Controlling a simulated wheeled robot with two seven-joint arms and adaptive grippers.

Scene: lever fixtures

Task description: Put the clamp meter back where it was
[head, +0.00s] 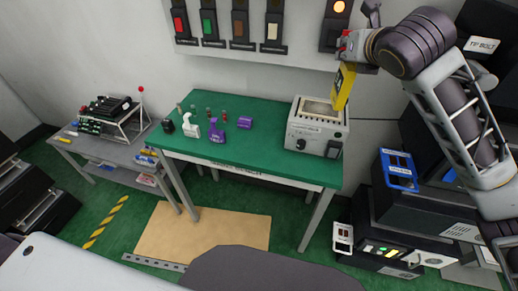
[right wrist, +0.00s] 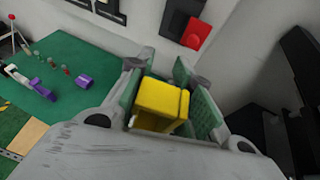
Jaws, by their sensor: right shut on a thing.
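My right gripper (head: 353,52) is shut on a yellow, boxy thing that I take to be the clamp meter (head: 344,87). It hangs down from the fingers, tilted, in front of the wall at the back right of the green bench. In the head view its lower end shows just above the right side of a grey instrument box. In the right wrist view the yellow body (right wrist: 160,100) sits between the green-padded fingers of the gripper (right wrist: 165,88). Its far end is hidden there. My left gripper is not in view.
The grey instrument box (head: 304,133) stands at the right end of the green bench (head: 262,158). Purple and white fixtures (head: 215,130) stand at its left. A dark wall panel (head: 335,28) with an orange light is close to the gripper. Dark cases (head: 408,215) stand right.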

